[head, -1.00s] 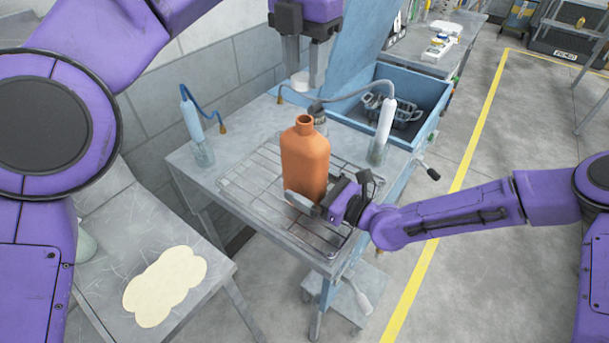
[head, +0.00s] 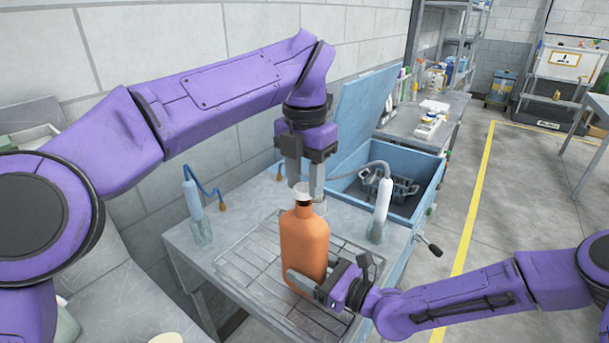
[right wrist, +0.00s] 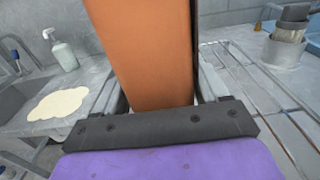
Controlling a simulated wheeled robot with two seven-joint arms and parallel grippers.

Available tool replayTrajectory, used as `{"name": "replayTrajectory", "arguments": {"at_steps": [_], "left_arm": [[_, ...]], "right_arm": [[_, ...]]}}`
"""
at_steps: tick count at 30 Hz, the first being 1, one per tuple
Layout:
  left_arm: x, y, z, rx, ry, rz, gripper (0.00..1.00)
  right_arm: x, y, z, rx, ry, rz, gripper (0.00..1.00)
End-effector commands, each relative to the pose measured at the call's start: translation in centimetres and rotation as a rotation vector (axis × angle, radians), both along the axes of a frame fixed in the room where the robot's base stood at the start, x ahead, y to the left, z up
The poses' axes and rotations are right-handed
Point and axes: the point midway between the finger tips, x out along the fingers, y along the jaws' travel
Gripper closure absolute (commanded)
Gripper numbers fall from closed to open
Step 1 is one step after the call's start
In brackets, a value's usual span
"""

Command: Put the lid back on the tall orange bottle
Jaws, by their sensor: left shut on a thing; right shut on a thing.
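The tall orange bottle (head: 304,248) stands upright on the wire rack of the metal table. My right gripper (head: 312,284) is shut on its lower body from the right; the bottle also fills the middle of the right wrist view (right wrist: 145,50), between the fingers. My left gripper (head: 304,188) points straight down over the bottle and is shut on the white lid (head: 302,190). The lid is right above the bottle's neck. A dark band shows between lid and bottle, and I cannot tell whether they touch.
A wire rack (head: 240,265) covers much of the table. Pump bottles stand at the left (head: 196,215) and right (head: 381,210) of it. A blue open-lidded bin (head: 410,165) with metal parts is behind. A pale puddle (right wrist: 58,103) lies on the side bench.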

Motion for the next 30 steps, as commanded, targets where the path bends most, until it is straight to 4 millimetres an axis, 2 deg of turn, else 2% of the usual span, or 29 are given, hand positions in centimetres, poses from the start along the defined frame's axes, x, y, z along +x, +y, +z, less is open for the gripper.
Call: {"name": "replayTrajectory", "arguments": {"at_steps": [10,20,30], "left_arm": [[0.0,0.0,0.0,0.001,0.001,0.000,0.88],[-0.1,0.0,-1.6,0.000,0.001,-0.002,0.88],[0.0,0.0,-1.7,0.001,-0.001,-0.002,0.88]], "right_arm": [[0.0,0.0,0.1,0.002,-0.003,0.000,0.81],[0.0,0.0,0.2,0.002,-0.003,0.000,0.81],[0.0,0.0,0.2,0.002,-0.003,0.000,0.82]]}}
